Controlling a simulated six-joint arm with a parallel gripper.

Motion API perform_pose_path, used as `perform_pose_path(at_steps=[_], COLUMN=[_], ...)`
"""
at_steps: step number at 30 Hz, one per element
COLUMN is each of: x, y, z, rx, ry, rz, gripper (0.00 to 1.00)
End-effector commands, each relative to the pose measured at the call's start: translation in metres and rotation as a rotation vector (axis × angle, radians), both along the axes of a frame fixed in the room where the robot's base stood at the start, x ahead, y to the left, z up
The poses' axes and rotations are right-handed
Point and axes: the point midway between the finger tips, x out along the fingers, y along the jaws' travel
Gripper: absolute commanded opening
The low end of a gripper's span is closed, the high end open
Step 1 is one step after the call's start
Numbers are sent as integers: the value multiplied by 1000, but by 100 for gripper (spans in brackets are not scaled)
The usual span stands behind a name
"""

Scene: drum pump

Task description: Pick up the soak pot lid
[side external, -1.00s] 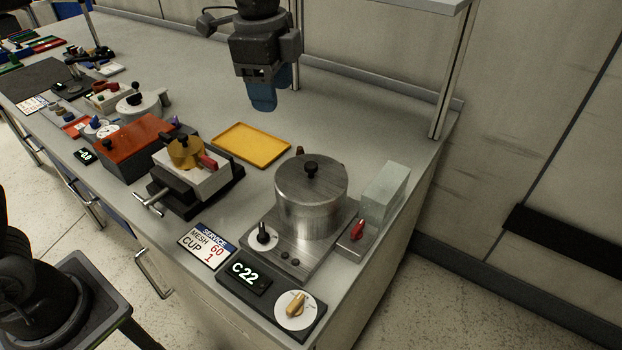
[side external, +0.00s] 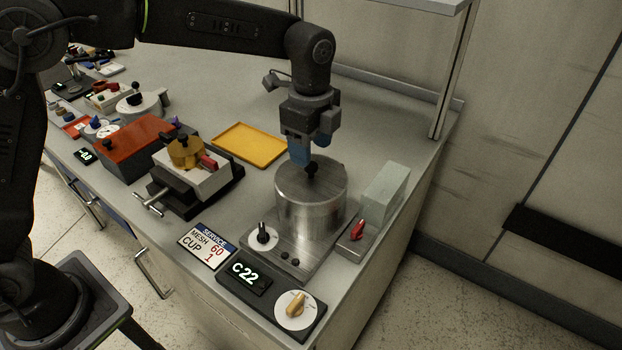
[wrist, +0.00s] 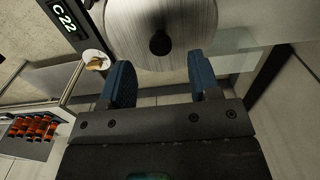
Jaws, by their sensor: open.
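The soak pot lid (side external: 328,175) is a round brushed-metal disc with a black knob (side external: 311,169) at its middle. It sits on top of the metal pot (side external: 312,211). In the wrist view the lid (wrist: 187,22) fills the top middle, with its dark knob (wrist: 160,43) just beyond the gap between the fingers. My gripper (side external: 311,150) has blue fingers and is open and empty. It hangs just above and behind the lid, close to the knob. In the wrist view my gripper (wrist: 163,75) shows its two fingers wide apart. I cannot tell whether a finger touches the lid.
The pot stands on a metal plate with a dial (side external: 263,236). A pale block (side external: 385,190) and red switch (side external: 358,230) are close on its right. A display box (side external: 250,277) reads C 22. A yellow tray (side external: 249,143) and a red-topped box (side external: 134,141) lie left.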

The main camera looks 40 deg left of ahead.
Motion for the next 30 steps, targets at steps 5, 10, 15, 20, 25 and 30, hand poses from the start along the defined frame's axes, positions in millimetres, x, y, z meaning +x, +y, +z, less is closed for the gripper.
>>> perform_pose_path(at_steps=[5, 10, 15, 20, 25, 30], x=[0, 0, 1, 1, 1, 1], y=[0, 0, 0, 0, 0, 0], z=[-25, -46, -51, -51, -50, -50], rx=[2, 1, 1, 1, 1, 1], ry=[4, 2, 0, 0, 0, 0], rz=[1, 1, 1, 1, 1, 1], gripper=[57, 57, 57, 55, 38, 22])
